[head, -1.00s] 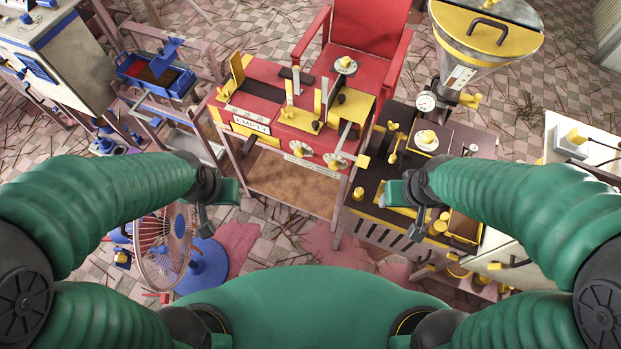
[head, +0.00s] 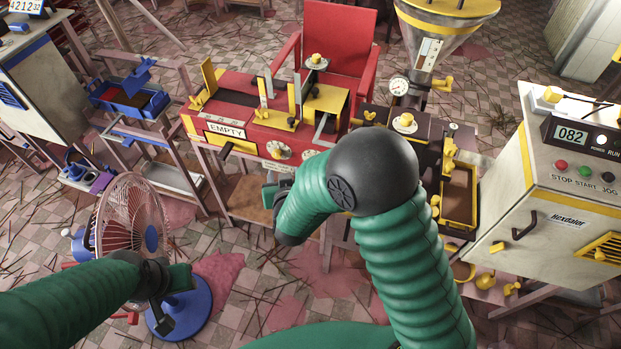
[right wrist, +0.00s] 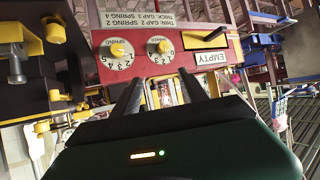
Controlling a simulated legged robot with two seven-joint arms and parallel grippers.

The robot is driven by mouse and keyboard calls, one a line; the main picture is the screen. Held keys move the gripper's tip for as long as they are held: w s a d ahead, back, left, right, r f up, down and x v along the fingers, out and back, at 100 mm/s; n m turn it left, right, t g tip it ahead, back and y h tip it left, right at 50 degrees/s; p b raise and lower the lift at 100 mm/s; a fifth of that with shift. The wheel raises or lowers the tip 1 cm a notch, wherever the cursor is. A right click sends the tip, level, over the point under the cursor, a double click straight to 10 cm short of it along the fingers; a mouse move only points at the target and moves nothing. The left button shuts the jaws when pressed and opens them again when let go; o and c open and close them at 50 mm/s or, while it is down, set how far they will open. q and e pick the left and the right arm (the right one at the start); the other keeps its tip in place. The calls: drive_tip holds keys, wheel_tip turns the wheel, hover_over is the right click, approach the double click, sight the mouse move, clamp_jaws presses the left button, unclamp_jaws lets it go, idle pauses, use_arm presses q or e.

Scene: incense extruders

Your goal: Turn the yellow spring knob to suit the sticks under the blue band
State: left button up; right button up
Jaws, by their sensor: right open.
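In the right wrist view, a red panel carries two round white dials side by side. The left one is the spring dial (right wrist: 114,54), marked SPRING, and the right dial (right wrist: 160,49) has a yellow knob at its centre. In the head view my forearm partly hides the spring dial, and the other dial (head: 278,150) shows. My right gripper (right wrist: 162,78) is open and empty, its two dark fingers apart below the dials. In the head view it (head: 268,194) hangs in front of the red machine (head: 235,100). My left gripper (head: 172,300) is open and empty by the fan. I cannot make out a blue-banded bundle.
A rule card (right wrist: 165,17) gives gap and spring numbers for thin and thick. An EMPTY sign (head: 226,130) is on the red machine. A fan (head: 130,220) stands at left, a blue tray (head: 128,98) behind it, and a white cabinet (head: 560,170) at right.

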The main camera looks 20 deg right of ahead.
drive_tip(key=s+f+m+t+h+b, duration=0.25)
drive_tip(key=s+f+h+b, duration=0.25)
drive_tip(key=f+h+b, duration=0.55)
drive_tip(key=w+d+y+p, duration=0.1)
drive_tip(key=w+d+y, duration=0.1)
drive_tip(key=w+d, duration=0.8)
drive_tip(key=w+n, duration=0.1)
drive_tip(key=w, duration=0.3)
drive_tip(key=shift+w+f, duration=0.15)
drive_tip(key=shift+f, duration=0.25)
use_arm(q)
drive_tip(key=s+x, duration=0.2)
drive_tip(key=x, duration=0.9)
drive_tip(key=shift+s+f, duration=0.25)
drive_tip(key=shift+f, duration=0.35)
use_arm(e)
drive_tip(key=shift+d, duration=0.1)
clamp_jaws()
